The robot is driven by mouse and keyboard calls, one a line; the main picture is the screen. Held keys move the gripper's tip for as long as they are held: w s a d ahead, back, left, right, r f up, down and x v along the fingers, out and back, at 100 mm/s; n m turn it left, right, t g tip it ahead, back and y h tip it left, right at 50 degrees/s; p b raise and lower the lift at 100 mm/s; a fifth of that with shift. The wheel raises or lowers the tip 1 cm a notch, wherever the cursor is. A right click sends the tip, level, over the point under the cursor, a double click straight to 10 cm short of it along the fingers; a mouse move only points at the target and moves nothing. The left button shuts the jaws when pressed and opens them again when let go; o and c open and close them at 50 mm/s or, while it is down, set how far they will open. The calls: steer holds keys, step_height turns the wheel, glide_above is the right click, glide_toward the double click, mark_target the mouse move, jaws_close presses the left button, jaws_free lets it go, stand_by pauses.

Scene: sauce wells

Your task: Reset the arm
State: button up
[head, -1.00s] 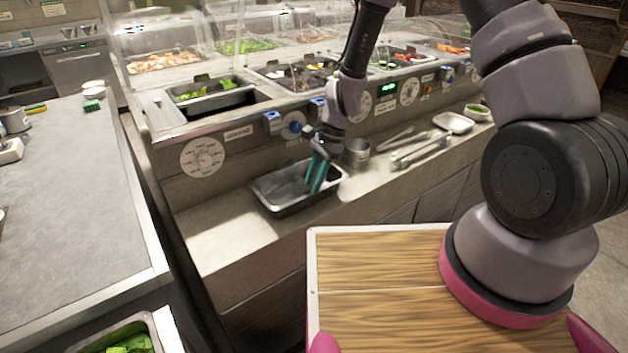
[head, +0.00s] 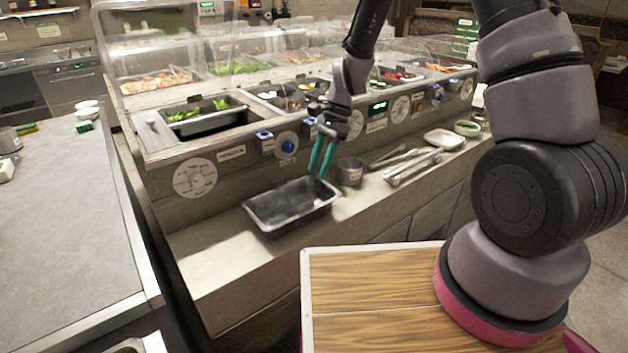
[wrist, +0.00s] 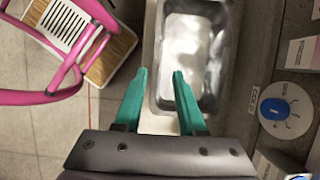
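My gripper (head: 321,160) hangs above the right end of an empty metal pan (head: 291,207) on the counter shelf. Its two teal fingers point down and stand apart with nothing between them. In the wrist view my gripper (wrist: 161,76) is open, and the pan (wrist: 192,50) lies beyond and below the fingertips. The fingers look clear of the pan.
A small metal cup (head: 350,172) stands right of the pan. Tongs (head: 412,167), a white tray (head: 444,139) and a small bowl (head: 467,128) lie farther right. The sauce and salad wells with clear guards rise behind. A grey worktop (head: 65,220) is at left.

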steer(key=shift+d+r, duration=0.1)
steer(key=shift+r, duration=0.15)
steer(key=shift+r, duration=0.1)
steer(key=s+d+r+n+t, duration=0.15)
steer(key=d+r, duration=0.35)
steer(key=r, duration=0.5)
steer(key=d+r+n+t, duration=0.2)
steer(key=d+r+t, duration=0.15)
steer(key=r, duration=0.65)
steer(key=s+d+r+n+t+h, duration=0.1)
steer(key=s+d+r+n+t, duration=0.2)
steer(key=s+d+r, duration=0.7)
steer(key=s+r+t, duration=0.1)
steer(key=s+r, duration=0.1)
steer(key=s, duration=0.1)
steer(key=shift+d+r+t+h, duration=0.35)
steer(key=shift+d+t+h, duration=0.05)
steer(key=shift+n, duration=0.25)
